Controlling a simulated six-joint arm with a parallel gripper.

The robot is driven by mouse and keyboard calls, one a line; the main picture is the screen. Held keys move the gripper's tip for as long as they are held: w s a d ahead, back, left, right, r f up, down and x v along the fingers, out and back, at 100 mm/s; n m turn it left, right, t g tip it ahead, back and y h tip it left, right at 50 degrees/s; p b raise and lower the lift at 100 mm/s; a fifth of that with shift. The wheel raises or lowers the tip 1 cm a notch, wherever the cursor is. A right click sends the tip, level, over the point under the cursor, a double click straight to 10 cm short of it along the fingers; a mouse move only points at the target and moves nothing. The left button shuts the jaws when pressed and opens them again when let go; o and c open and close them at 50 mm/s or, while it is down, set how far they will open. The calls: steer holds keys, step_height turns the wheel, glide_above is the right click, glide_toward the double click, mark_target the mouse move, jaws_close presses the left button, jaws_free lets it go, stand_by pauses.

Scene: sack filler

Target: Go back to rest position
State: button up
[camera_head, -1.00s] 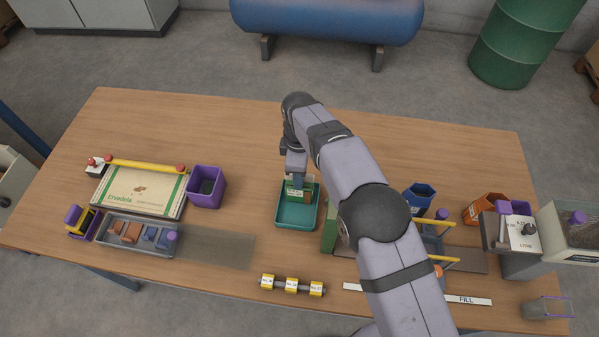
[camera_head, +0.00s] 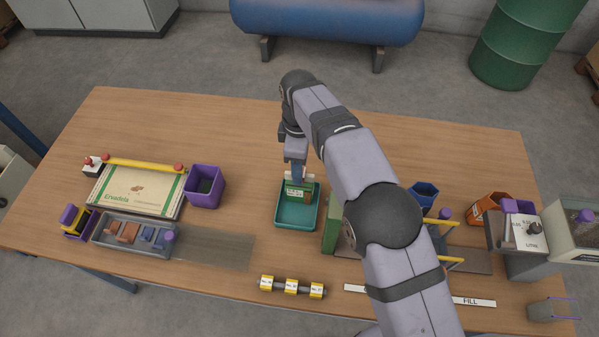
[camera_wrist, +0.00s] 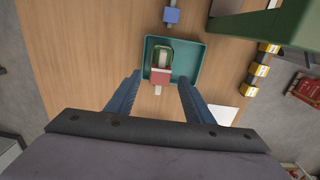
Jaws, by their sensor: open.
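My gripper (camera_head: 297,178) hangs over the teal tray (camera_head: 283,222) near the middle of the table. In the wrist view its two blue fingers (camera_wrist: 158,92) are apart, with nothing between them. A small green sack-like item with a pale label (camera_head: 293,191) is in the tray, below the fingers. In the wrist view the green item (camera_wrist: 165,57) shows with a red and white part at its near end, clear of the fingers. My arm crosses the right middle of the head view and hides part of the table.
A purple bin (camera_head: 205,187), a printed sack (camera_head: 137,190) and a grey tray of blocks (camera_head: 108,246) are at left. A green block (camera_head: 331,229) stands right of the teal tray. Yellow-ended rollers (camera_head: 291,286) lie in front. A filling machine (camera_head: 520,232) is at right.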

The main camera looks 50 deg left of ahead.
steer(key=shift+r+b, duration=0.35)
steer(key=shift+r, duration=1.25)
steer(key=w+d+r+m+t+b, duration=0.1)
steer(key=w+d+r+m, duration=0.15)
steer(key=w+d, duration=0.65)
steer(key=w+d+r+m+b, duration=0.1)
steer(key=w+d+r+m, duration=0.15)
steer(key=w+d, duration=0.6)
steer(key=s+d+m+t, duration=0.1)
steer(key=s+d+m, duration=0.15)
steer(key=d, duration=1.45)
steer(key=s+d+f+m, duration=0.2)
steer(key=s+d+m, duration=0.1)
steer(key=d+m, duration=0.3)
steer(key=s+d+f+m+g+p, duration=0.1)
steer(key=s+d+f+m, duration=0.1)
steer(key=s+d+m, duration=0.2)
steer(key=s+d+f+m+g, duration=0.1)
steer(key=s+d+f+m, duration=0.1)
steer(key=d+m, duration=0.7)
steer(key=shift+s+d+f+p, duration=0.25)
steer(key=shift+s+d+p, duration=0.1)
steer(key=shift+s+d, duration=0.55)
